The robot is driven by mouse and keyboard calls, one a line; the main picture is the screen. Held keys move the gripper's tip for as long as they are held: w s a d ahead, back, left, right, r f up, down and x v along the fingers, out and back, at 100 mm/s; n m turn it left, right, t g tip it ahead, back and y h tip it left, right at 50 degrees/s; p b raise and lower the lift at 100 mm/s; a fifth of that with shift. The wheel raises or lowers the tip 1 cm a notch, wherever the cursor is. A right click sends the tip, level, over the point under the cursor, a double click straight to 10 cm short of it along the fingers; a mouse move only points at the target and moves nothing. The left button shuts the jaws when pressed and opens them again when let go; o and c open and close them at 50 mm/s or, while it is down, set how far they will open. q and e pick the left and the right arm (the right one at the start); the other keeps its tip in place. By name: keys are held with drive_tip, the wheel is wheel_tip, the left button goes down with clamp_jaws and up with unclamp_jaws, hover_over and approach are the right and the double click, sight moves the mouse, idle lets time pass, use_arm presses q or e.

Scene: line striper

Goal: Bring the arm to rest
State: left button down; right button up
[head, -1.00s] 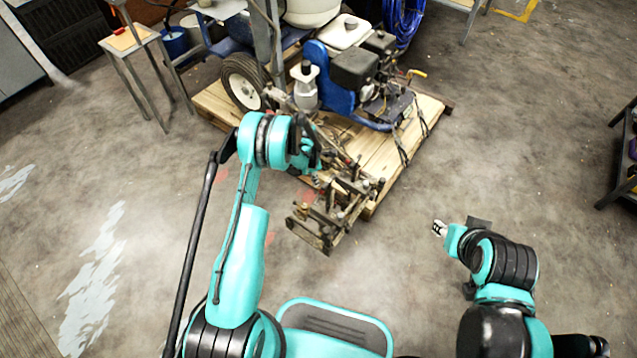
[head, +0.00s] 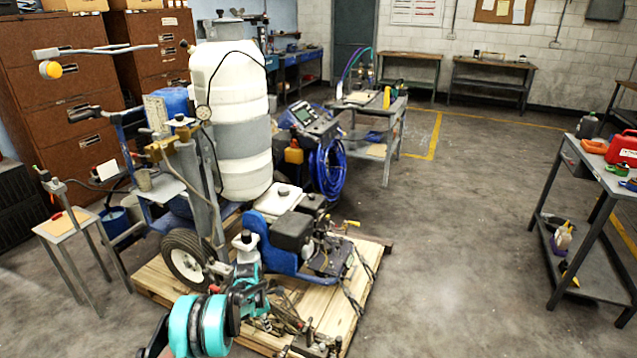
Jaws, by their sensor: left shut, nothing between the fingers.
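My left arm shows at the bottom of the head view as teal and black joints. My left gripper (head: 262,300) is at the end of it, shut and empty. It is in front of the line striper (head: 285,235), over the near side of the wooden pallet (head: 345,290). Machine parts behind it make its fingertips hard to make out, and I cannot tell if it touches them. My right arm and gripper are out of view.
The striper carries a big white tank (head: 232,120) and a wheel (head: 186,258). A small stool-like table (head: 62,224) stands at the left. A grey cart (head: 590,170) with a red case (head: 622,148) stands at the right. The floor (head: 450,260) between pallet and cart is clear.

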use_arm(q)
drive_tip(key=s+d+r+m+t, duration=0.1)
drive_tip(key=s+r+m, duration=0.25)
drive_tip(key=r, duration=0.75)
drive_tip(key=s+d+r+m+t, duration=0.1)
drive_tip(key=s+r+m+t, duration=0.3)
drive_tip(key=r, duration=0.8)
drive_tip(key=s+d+r+m+y, duration=0.1)
drive_tip(key=s+r+m, duration=0.7)
drive_tip(key=s+r, duration=0.15)
drive_tip(key=s+d+f+m+t, duration=0.1)
drive_tip(key=s+m+t, duration=0.1)
drive_tip(key=s+m, duration=0.7)
drive_tip(key=s, duration=0.7)
drive_tip(key=shift+m+y, duration=0.3)
drive_tip(key=shift+m, duration=0.05)
